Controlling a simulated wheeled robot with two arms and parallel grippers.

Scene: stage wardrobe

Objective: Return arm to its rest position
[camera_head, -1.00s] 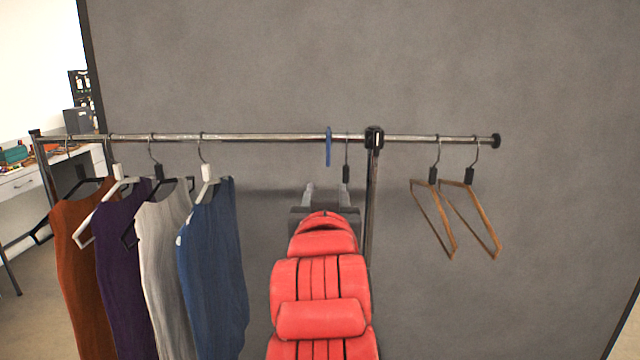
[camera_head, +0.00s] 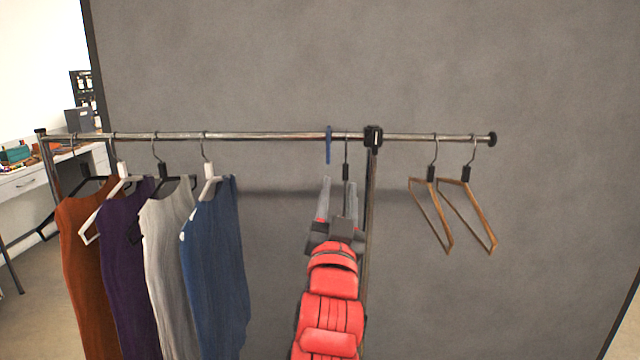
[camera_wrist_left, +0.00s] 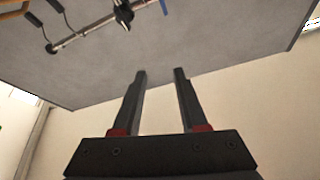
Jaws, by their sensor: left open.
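My left gripper (camera_head: 338,202) stands below the rail of the clothes rack in the head view, at the end of my red left arm, with its fingers pointing up. Its two fingers are apart and nothing shows between them; the left wrist view shows the same open fingers (camera_wrist_left: 160,75). My right gripper is in neither view.
The metal rail (camera_head: 270,136) spans the view. Orange, purple (camera_head: 125,265), grey and blue (camera_head: 215,270) garments hang at the left. Two wooden hangers (camera_head: 467,205) hang at the right. A blue divider (camera_head: 328,145) sits near the rack's post (camera_head: 370,200). A grey backdrop (camera_head: 540,90) stands behind.

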